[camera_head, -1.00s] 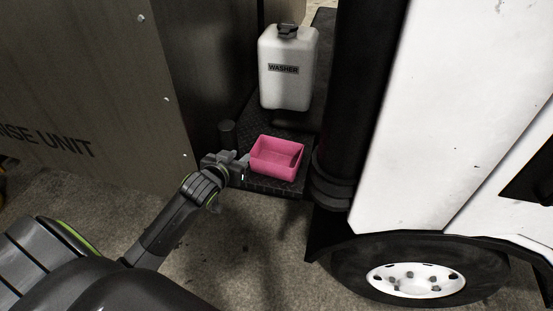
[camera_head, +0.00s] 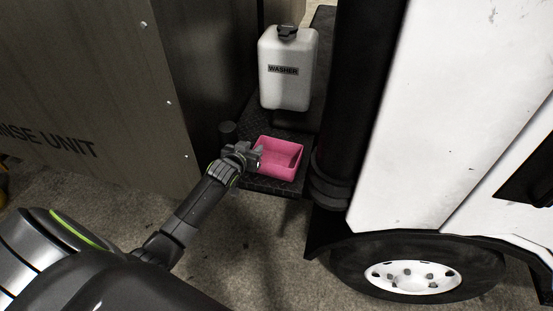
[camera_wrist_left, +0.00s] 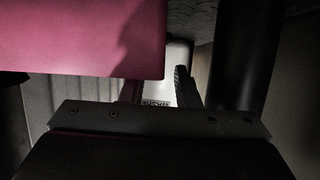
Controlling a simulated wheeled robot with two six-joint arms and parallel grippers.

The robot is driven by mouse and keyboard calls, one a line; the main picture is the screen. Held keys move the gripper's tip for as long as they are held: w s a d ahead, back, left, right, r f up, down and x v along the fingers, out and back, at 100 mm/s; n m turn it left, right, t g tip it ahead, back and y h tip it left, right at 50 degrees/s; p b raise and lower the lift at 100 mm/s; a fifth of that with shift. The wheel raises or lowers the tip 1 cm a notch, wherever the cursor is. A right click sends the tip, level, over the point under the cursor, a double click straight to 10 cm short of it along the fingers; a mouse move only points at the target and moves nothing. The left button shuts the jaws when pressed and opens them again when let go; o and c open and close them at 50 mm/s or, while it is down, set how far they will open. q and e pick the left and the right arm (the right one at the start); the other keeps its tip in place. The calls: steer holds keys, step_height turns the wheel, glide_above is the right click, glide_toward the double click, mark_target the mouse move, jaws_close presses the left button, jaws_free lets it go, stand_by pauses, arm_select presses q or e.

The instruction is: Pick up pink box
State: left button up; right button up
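The pink box (camera_head: 288,160), an open-topped tray, sits on a dark textured step (camera_head: 262,184) in the head view. My left gripper (camera_head: 257,158) is at its left side, and its fingertips overlap the left rim in the picture. In the left wrist view the pink box (camera_wrist_left: 80,38) fills the upper left and hides part of the left finger. The fingers of my left gripper (camera_wrist_left: 160,92) stand apart there. I cannot tell whether they touch the box or straddle its wall. My right gripper is not in view.
A white washer bottle (camera_head: 287,72) stands behind the box. A thick black pipe (camera_head: 352,100) rises to its right, beside a white vehicle panel (camera_head: 440,110) and wheel (camera_head: 415,278).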

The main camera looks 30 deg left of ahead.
arm_select(q)
steer(key=shift+w+f, duration=0.2)
steer(key=shift+w, duration=0.25)
jaws_close()
steer(key=shift+r, duration=0.1)
